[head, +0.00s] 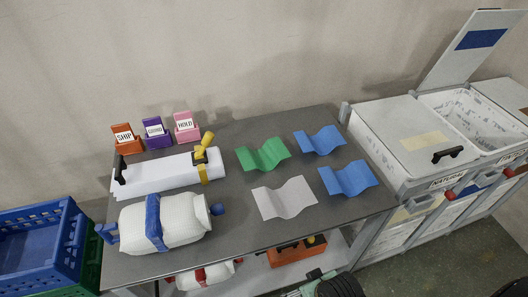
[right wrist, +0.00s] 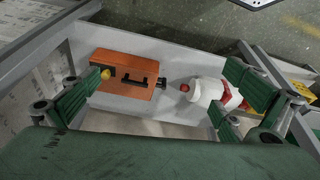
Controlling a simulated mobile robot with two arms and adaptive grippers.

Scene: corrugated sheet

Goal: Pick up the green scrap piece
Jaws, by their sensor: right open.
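The green scrap piece (head: 263,154) is a wavy corrugated sheet lying flat on the grey table (head: 240,235), near its middle, in the head view. My right gripper (right wrist: 160,85) shows in the right wrist view with its green fingers spread wide apart and nothing between them. That view looks down on the lower shelf, and the green piece is not in it. In the head view only a dark ribbed part and some green of my arm show at the bottom edge, well away from the green piece. My left gripper is not in view.
Two blue wavy sheets (head: 320,140) and a light grey one (head: 284,199) lie near the green piece. A white roll (head: 165,172), a white bag (head: 170,222) and labelled holders (head: 155,133) stand to the left. An orange case (right wrist: 126,74) lies on the lower shelf.

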